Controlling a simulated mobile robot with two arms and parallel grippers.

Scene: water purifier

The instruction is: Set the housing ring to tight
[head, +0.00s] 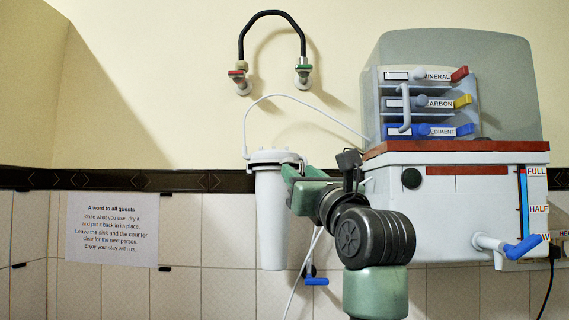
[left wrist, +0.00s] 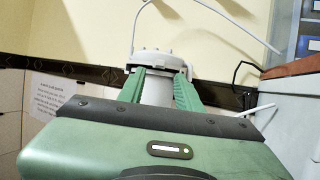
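The white filter housing (head: 270,225) hangs upright on the tiled wall, with the housing ring (head: 272,157) around its top. In the left wrist view the ring (left wrist: 158,58) shows lugs on its rim, and part of the housing (left wrist: 158,90) shows below it. My left gripper (head: 291,172) is at the ring's right side in the head view. In the left wrist view its two green fingers (left wrist: 158,76) are spread, one on each side of the housing, with tips just under the ring. I cannot tell whether they touch it. My right gripper is out of view.
A water tank (head: 445,215) with a blue tap (head: 523,247) and labelled cartridges stands to the right. A white hose (head: 290,98) arches from the housing to it. A blue-handled valve (head: 316,281) is below. A notice (head: 112,229) is at left.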

